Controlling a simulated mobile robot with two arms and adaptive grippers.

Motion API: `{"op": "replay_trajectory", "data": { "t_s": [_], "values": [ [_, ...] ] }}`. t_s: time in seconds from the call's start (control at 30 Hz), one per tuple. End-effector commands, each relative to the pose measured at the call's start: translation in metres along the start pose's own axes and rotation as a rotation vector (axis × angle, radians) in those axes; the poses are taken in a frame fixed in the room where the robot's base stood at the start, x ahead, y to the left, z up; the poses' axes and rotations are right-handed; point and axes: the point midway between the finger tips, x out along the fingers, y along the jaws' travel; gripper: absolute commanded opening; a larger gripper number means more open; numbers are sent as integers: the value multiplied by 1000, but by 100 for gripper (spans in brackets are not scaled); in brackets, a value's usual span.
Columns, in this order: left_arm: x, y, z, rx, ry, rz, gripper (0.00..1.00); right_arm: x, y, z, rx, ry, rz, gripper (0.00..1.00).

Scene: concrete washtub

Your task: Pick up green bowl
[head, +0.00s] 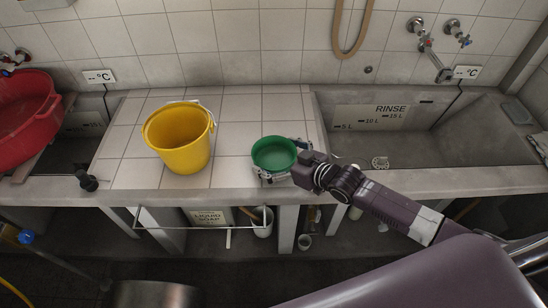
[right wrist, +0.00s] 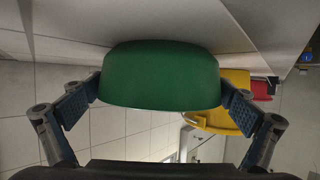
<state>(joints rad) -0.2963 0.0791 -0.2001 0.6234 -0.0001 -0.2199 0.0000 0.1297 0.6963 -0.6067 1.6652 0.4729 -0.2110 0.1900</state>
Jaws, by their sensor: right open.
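The green bowl (head: 274,154) stands on the tiled counter between the yellow bucket and the right-hand basin. My right gripper (head: 282,160) reaches it from the right, with its fingers on the near and far sides of the bowl. In the right wrist view the green bowl (right wrist: 160,78) fills the space between the two open fingers of the right gripper (right wrist: 160,105). The fingertips are close to the bowl's sides; I cannot tell whether they touch it. My left gripper is not in view.
A yellow bucket (head: 180,138) stands on the counter left of the bowl. A red tub (head: 26,118) is at the far left. A concrete basin (head: 440,140) lies to the right, under taps (head: 425,38). The counter's front edge is close to the bowl.

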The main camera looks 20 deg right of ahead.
Motion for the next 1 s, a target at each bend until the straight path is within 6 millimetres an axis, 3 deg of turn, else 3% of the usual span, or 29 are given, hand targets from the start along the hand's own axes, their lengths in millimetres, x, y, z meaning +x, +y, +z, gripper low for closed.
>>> {"op": "replay_trajectory", "data": {
  "t_s": [0.1,0.23,0.53,0.83,1.0],
  "values": [
    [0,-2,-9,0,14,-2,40,2,0,0,-1,0,0,100],
    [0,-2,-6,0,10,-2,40,2,0,0,0,0,0,100],
    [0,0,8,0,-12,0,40,2,0,0,0,0,0,69],
    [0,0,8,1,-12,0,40,0,0,-3,-1,0,0,68],
    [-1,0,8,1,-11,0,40,-6,0,-18,-1,2,-1,68]
  ]
}}
